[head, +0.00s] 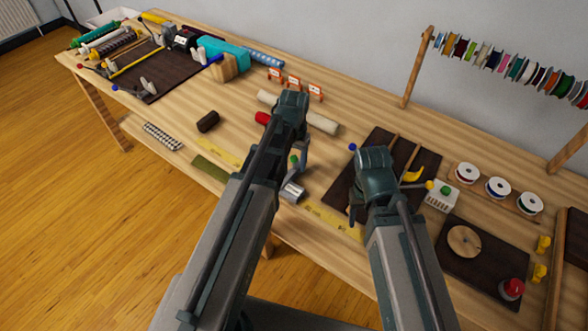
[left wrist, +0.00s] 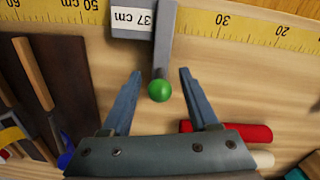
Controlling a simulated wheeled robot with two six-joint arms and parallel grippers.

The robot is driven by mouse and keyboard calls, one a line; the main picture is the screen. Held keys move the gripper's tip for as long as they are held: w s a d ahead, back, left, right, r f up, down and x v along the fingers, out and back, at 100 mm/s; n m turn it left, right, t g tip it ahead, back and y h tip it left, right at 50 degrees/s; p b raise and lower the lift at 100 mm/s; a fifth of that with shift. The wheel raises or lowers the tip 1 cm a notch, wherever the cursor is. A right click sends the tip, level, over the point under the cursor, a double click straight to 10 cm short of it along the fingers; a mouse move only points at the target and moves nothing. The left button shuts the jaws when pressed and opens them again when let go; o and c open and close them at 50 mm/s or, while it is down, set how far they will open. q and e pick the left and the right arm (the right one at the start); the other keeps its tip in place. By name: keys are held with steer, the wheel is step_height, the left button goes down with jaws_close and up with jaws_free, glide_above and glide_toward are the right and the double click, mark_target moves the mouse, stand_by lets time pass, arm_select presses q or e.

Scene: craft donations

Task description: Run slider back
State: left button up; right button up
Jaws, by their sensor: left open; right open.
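The slider is a grey block (head: 291,191) on the yellow measuring tape (head: 328,219) along the table's front edge. The tape (left wrist: 235,27) runs across the top there. My left gripper (left wrist: 161,74) is open, with one finger on each side of the knob and arm and visible gaps between. In the head view the left gripper (head: 298,166) partly hides the knob. My right gripper (head: 354,212) is open over the dark board's front part.
A dark board (head: 424,165) with tools lies beside my right gripper. A red roll (head: 263,118) and pale rolls lie behind the left gripper. A green strip (head: 210,167) and a dark block (head: 208,122) lie to the left. Spools stand at right.

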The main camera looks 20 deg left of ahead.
arm_select(q)
steer(key=shift+f, duration=0.3)
jaws_close()
stand_by(1.3)
